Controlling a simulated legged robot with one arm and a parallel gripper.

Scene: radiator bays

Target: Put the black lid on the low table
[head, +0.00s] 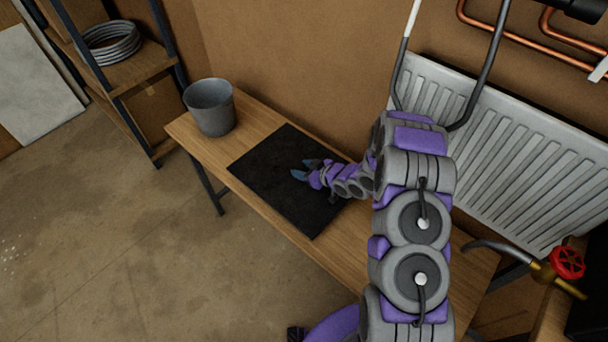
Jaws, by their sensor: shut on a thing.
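The low table (183,129) is a narrow wooden bench along the wall. A flat black square sheet (262,163) lies on its top. My gripper (305,169) is over this black sheet, with its two blue-grey fingertips pointing left. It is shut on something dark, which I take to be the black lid. The lid's outline is lost against the black sheet behind it. I cannot tell whether the lid touches the surface below. My arm covers the right part of the table.
A grey bucket (209,107) stands on the table's left end. A shelf rack (140,70) with a coiled hose (109,45) is at the left. A white radiator (520,145) and a red valve wheel (567,263) are at the right. The floor at left is clear.

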